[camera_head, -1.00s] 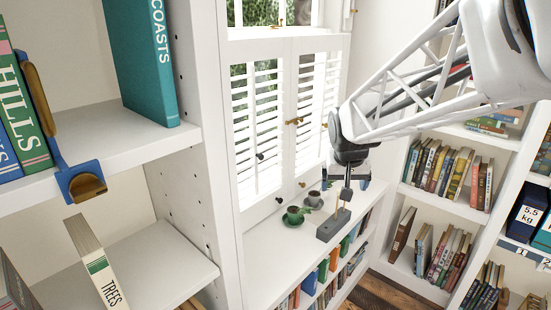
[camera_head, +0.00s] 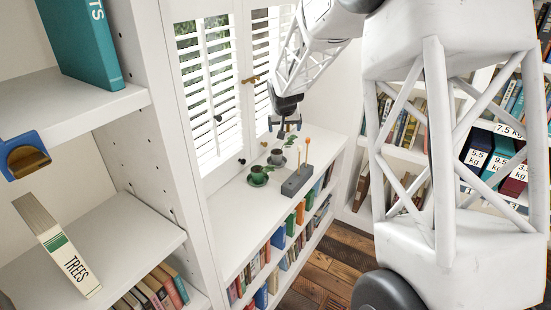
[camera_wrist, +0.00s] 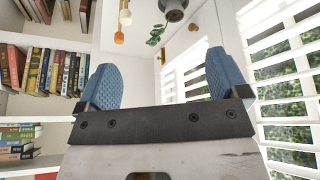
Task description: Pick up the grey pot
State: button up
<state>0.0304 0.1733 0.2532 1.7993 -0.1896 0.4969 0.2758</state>
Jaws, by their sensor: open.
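The grey pot (camera_head: 276,157) is small, dark inside, and stands upright on the white ledge under the shuttered window in the head view. A grey rounded thing that looks like it is at the top edge of the wrist view (camera_wrist: 173,9), partly cut off. My gripper (camera_head: 288,129) hangs above and slightly right of the pot, apart from it. In the wrist view my gripper (camera_wrist: 160,80) has its two blue pads wide apart with nothing between them.
A grey block (camera_head: 298,181) with upright sticks (camera_head: 306,148) stands to the right. Window shutters (camera_head: 207,95) rise close behind. The front of the ledge is clear.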

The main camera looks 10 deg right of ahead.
jog(key=w+f, duration=0.9)
jog(key=w, duration=0.1)
jog(key=t, duration=0.1)
send_near(277, 153)
jog(key=shift+w+f, duration=0.2)
jog(key=shift+f, duration=0.5)
jog(key=shift+f, duration=0.15)
jog(key=shift+x, duration=1.2)
jog(key=shift+x, duration=2.55)
